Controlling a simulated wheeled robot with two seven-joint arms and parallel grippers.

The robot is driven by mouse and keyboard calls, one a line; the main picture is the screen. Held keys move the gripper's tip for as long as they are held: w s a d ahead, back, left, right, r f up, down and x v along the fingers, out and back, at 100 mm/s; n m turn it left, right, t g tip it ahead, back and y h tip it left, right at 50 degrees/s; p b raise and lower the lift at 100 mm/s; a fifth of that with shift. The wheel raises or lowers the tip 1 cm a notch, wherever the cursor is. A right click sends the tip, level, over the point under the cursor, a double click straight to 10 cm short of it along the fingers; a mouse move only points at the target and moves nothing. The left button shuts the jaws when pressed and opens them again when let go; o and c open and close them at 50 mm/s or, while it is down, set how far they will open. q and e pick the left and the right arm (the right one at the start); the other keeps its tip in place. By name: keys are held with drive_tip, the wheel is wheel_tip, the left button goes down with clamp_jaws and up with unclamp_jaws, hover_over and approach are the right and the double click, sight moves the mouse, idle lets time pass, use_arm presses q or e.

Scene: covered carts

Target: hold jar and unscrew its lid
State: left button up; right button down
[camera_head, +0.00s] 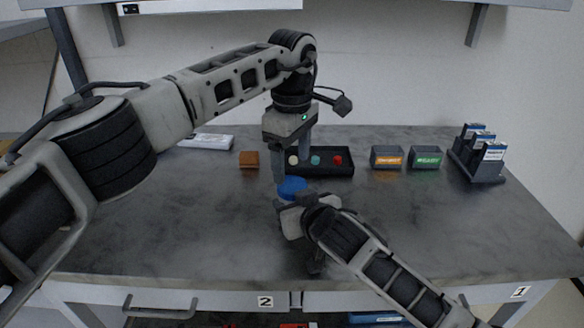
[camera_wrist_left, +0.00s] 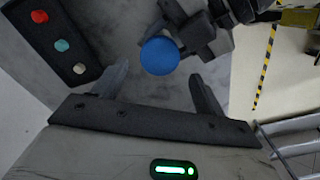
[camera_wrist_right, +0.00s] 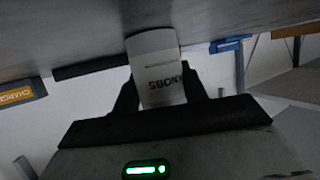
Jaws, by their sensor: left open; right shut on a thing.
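The jar's blue lid (camera_head: 292,187) shows in the head view just below my left gripper (camera_head: 292,165). It also shows as a round blue disc in the left wrist view (camera_wrist_left: 160,56), ahead of the left fingertips and between their lines. My left gripper is open, pointing down, and apart from the lid. My right gripper (camera_head: 290,205) is shut on the jar. In the right wrist view the white jar (camera_wrist_right: 158,75) with dark printed letters sits between the fingers. In the head view the right gripper hides most of the jar body.
A black tray (camera_head: 322,171) with white, teal and red items stands behind the lid. A brown block (camera_head: 249,159), an orange-labelled bin (camera_head: 387,157), a green-labelled bin (camera_head: 426,157) and a rack (camera_head: 477,169) stand along the back. The table's right front is clear.

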sight(292, 185)
use_arm(q)
wheel_tip(292, 185, up, 3)
drive_tip(key=m, duration=0.2)
drive_tip(key=shift+f+m, duration=0.2)
drive_tip(key=shift+m, duration=0.1)
drive_tip(key=shift+f, duration=3.85)
drive_tip(key=c, duration=1)
drive_tip(key=shift+n, duration=1.6)
drive_tip(key=o, duration=1.1)
drive_tip(key=shift+c, duration=0.2)
